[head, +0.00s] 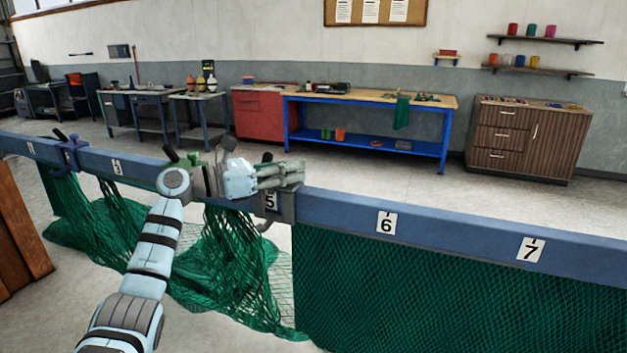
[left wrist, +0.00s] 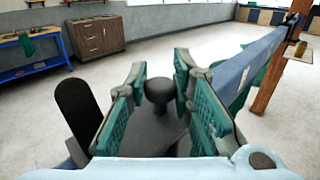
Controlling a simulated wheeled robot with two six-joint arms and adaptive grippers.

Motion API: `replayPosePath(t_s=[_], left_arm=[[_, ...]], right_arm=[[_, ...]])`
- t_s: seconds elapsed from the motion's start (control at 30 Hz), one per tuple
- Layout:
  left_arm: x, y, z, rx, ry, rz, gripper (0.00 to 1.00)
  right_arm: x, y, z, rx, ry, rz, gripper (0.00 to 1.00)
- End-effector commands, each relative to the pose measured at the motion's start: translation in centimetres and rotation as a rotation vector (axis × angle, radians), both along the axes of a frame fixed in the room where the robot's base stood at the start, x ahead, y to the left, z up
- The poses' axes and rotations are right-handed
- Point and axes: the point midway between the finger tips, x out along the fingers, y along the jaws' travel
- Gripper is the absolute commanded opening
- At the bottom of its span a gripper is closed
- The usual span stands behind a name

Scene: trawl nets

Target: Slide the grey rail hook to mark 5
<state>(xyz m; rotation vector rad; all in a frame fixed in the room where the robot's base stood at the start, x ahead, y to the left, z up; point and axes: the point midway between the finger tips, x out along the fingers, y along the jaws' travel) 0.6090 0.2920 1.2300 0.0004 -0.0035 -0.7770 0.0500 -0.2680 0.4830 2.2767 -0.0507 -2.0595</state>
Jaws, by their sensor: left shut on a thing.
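The blue rail (head: 335,208) runs across the head view with numbered plates on it. The grey rail hook (head: 287,205) straddles it at the mark 5 plate (head: 270,201). The plate's number shows at the hook's front, and the hook's curved lower end hangs below. My left gripper (head: 290,172) lies just above the rail there, fingers pointing right. In the left wrist view its green-padded fingers (left wrist: 165,105) are shut around the hook's dark grey knob (left wrist: 159,90). The gripper hides part of the hook's top. My right gripper is not in view.
A blue hook (head: 72,155) sits near the rail's left end, and a green hook (head: 180,158) is partly hidden by my left arm. Green netting (head: 235,255) hangs below. Marks 6 (head: 386,223) and 7 (head: 530,249) are clear to the right. Workbenches stand far behind.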

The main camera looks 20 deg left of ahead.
Motion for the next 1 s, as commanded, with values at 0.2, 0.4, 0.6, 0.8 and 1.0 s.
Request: replayPosePath(t_s=[0.2, 0.4, 0.6, 0.8, 1.0], left_arm=[[-0.01, 1.30, -0.15, 0.002, 0.004, 0.002, 0.00], [-0.02, 1.41, -0.14, 0.003, 0.004, 0.004, 0.00], [0.00, 1.39, -0.13, 0.003, 0.004, 0.004, 0.29], [0.02, 1.29, -0.10, 0.002, 0.004, 0.002, 0.29], [0.02, 1.24, -0.08, 0.001, 0.003, 0.001, 0.29]], right_arm=[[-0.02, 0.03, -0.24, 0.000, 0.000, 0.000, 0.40], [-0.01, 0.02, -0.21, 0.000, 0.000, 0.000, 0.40], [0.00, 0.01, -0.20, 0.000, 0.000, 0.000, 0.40], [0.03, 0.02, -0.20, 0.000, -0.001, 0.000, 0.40], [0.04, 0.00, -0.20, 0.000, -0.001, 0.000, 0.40]])
